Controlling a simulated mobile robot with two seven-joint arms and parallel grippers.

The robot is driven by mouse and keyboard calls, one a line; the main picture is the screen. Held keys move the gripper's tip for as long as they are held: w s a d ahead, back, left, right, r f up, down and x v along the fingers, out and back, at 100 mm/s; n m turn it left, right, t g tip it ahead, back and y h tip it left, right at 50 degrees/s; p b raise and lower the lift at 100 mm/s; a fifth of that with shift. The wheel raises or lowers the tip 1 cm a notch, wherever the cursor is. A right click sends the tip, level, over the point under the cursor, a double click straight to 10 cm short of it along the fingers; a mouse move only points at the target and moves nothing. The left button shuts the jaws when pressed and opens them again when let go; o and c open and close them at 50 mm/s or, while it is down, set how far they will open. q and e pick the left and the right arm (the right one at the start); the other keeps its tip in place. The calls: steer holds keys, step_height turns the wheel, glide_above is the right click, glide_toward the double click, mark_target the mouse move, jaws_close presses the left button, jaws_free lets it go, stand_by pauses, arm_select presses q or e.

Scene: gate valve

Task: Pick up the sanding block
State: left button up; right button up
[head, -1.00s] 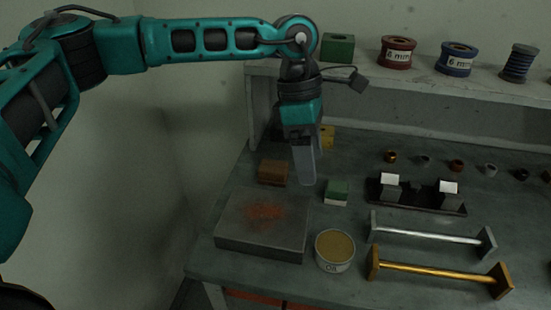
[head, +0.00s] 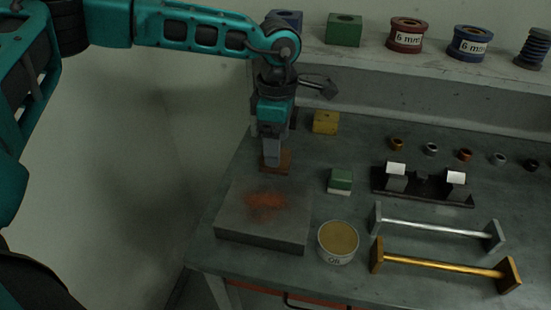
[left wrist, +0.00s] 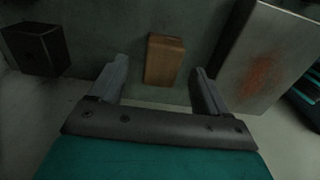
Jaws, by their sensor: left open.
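A brown, wood-coloured block (head: 284,167), which looks like the sanding block, lies on the grey bench behind the rust-stained plate. It also shows in the left wrist view (left wrist: 164,60), lying between and beyond the fingertips. My left gripper (head: 270,159) points down over this block and hides part of it in the head view. In the left wrist view the gripper (left wrist: 158,78) is open, one finger to each side of the block, with nothing held. I cannot tell how far the tips are above it. My right gripper is not in view.
The grey plate (head: 230,226) with a rusty patch lies in front of the block. A green-and-white block (head: 340,180), an oil tin (head: 338,240) and a yellow block (head: 326,122) stand to the right. A dark block (left wrist: 36,48) is at left in the wrist view.

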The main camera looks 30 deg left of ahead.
arm_select(q)
steer(key=shift+s+d+f, duration=0.1)
steer(key=shift+f, duration=1.8)
steer(key=c, duration=1.1)
steer(key=shift+o, duration=0.2)
steer(key=shift+r, duration=0.1)
step_height(320, 180, up, 20)
steer(key=shift+p, duration=0.3)
steer(key=o, duration=0.4)
steer(key=shift+c, duration=1.3)
steer(key=shift+f, duration=0.2)
